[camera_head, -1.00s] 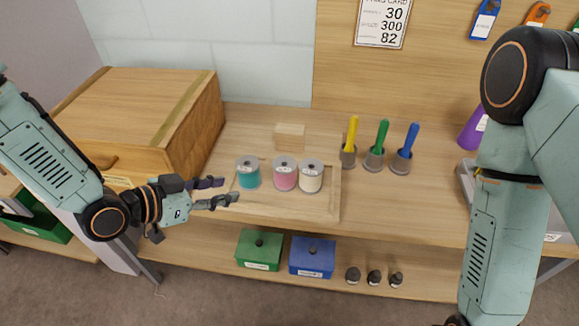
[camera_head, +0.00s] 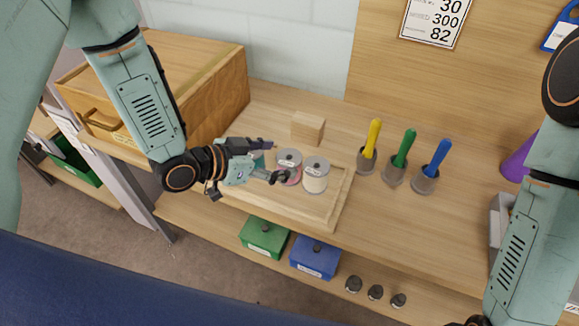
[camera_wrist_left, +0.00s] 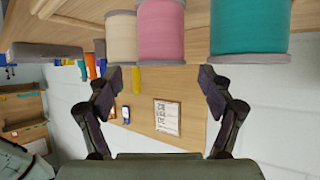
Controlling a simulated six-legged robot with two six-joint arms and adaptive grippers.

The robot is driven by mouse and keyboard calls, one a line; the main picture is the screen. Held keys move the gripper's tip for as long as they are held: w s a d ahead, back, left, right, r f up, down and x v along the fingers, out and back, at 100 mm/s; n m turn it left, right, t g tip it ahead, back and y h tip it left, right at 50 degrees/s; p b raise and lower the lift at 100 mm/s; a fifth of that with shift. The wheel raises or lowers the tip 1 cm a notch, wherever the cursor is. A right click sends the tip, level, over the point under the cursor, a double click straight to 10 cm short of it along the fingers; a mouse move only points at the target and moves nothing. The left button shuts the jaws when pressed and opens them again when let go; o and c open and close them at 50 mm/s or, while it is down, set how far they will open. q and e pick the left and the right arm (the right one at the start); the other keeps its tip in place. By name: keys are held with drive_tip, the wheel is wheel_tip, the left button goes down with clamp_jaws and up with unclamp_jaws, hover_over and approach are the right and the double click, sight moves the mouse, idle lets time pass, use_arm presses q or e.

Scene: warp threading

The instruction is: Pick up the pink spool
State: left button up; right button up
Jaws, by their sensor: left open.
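The pink spool (camera_head: 290,168) stands in a shallow wooden tray (camera_head: 318,221), between the teal and cream spools; my left gripper hides part of it. In the left wrist view the pink spool (camera_wrist_left: 161,30) shows at the top, roughly midway between the fingers. My left gripper (camera_head: 275,162) is open at the tray's left side, its fingertips close by the pink spool. In the wrist view the open fingers (camera_wrist_left: 160,78) have nothing between them. Whether they touch the spool I cannot tell.
The cream spool (camera_head: 315,176) stands close right of the pink one. The teal spool (camera_wrist_left: 249,28) is mostly hidden behind my left gripper in the head view. A wooden block (camera_head: 308,128) stands behind. Yellow, green and blue-handled tools (camera_head: 404,150) stand to the right.

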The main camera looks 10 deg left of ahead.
use_arm(q)
drive_tip(key=shift+w+d+f, duration=0.35)
drive_tip(key=shift+d, duration=0.2)
drive_tip(key=shift+w+a+f, duration=0.2)
drive_tip(key=shift+w, duration=0.1)
drive_tip(key=shift+s+r, duration=0.15)
drive_tip(key=shift+s, duration=0.1)
drive_tip(key=c, duration=0.3)
drive_tip(key=shift+w, duration=0.2)
drive_tip(key=c, duration=0.7)
drive_tip(key=shift+s+d, duration=0.1)
drive_tip(key=shift+c, duration=1.4)
